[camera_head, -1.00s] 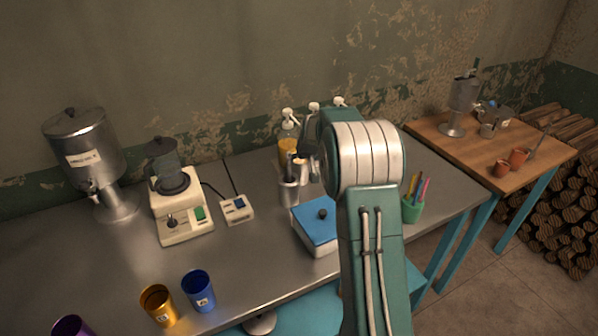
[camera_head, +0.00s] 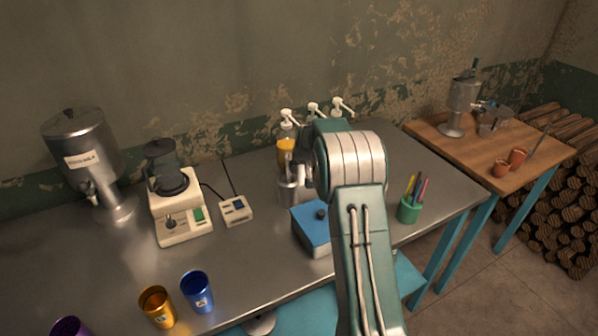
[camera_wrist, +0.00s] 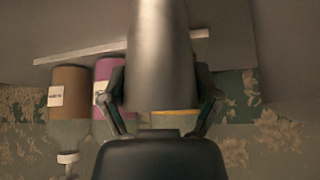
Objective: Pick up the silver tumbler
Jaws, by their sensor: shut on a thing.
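The silver tumbler (camera_wrist: 160,60) fills the upper middle of the wrist view as a smooth grey metal cylinder. My gripper (camera_wrist: 162,88) has one finger on each side of it and is shut on it. In the head view a silver cylinder (camera_head: 288,190) stands at the back of the metal counter, just left of my gripper (camera_head: 304,174). My arm hides most of the gripper there, and I cannot tell whether the tumbler touches the counter.
Pump bottles (camera_head: 287,148) stand close behind, and show inverted in the wrist view (camera_wrist: 68,95). A blue-lidded box (camera_head: 313,225) and green pen cup (camera_head: 410,209) flank my arm. A blender base (camera_head: 181,215) and blue cup (camera_head: 197,292) are left. The left counter has free room.

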